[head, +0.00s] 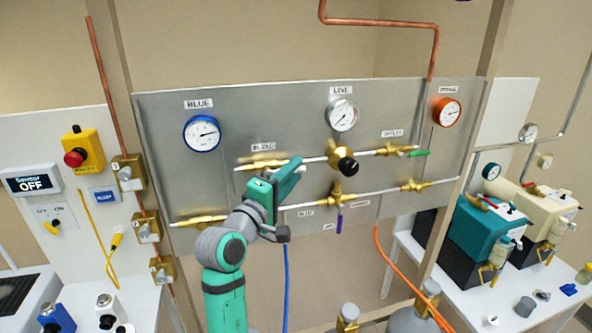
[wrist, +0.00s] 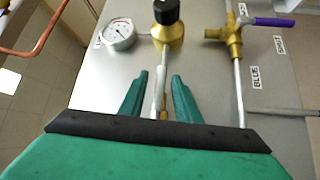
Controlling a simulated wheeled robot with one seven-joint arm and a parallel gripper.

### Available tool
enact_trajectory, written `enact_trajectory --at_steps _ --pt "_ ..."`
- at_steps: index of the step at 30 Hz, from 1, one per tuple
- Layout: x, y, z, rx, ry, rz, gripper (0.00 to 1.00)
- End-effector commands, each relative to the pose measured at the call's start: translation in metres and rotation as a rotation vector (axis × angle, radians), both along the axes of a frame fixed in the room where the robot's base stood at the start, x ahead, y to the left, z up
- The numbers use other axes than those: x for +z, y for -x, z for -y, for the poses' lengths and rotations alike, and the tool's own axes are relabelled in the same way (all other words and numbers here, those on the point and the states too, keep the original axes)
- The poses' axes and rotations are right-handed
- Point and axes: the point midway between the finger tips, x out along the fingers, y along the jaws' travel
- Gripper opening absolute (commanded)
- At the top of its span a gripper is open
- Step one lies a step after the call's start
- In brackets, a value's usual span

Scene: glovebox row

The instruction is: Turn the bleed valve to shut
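The bleed valve (head: 262,163) is a brass fitting under a label that seems to read BLEED, on the upper pipe of the grey panel. Its handle is not visible; my gripper may hide it. My gripper (head: 294,170) is in front of the panel, just right of the valve body. In the wrist view my gripper (wrist: 160,76) is open, its two green fingers apart on either side of a pale pipe with a bit of brass low between them. I cannot tell whether they touch anything.
A brass regulator with a black knob (head: 347,164) is right of my gripper. A purple-lever valve (head: 338,218) is below it, and a green-lever valve (head: 415,153) further right. Blue (head: 202,134), line (head: 342,114) and orange (head: 446,111) gauges sit above. Hoses hang below the panel.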

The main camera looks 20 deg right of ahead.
Motion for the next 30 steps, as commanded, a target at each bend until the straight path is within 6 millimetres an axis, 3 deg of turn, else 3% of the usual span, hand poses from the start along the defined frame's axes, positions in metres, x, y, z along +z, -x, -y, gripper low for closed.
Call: enact_trajectory --at_steps 6,15,16,19,20,30 --pt "0.003 -0.012 0.013 -0.001 0.001 0.001 0.3" --pt "0.003 -0.013 0.014 0.0 0.0 0.0 0.3" --pt "0.003 -0.013 0.014 0.0 0.0 0.0 0.27" --pt "0.003 -0.013 0.014 0.0 0.0 0.0 0.04" --pt "0.003 -0.013 0.014 0.0 0.0 0.0 0.0" --pt "0.002 -0.012 0.02 -0.007 -0.015 0.001 0.0"
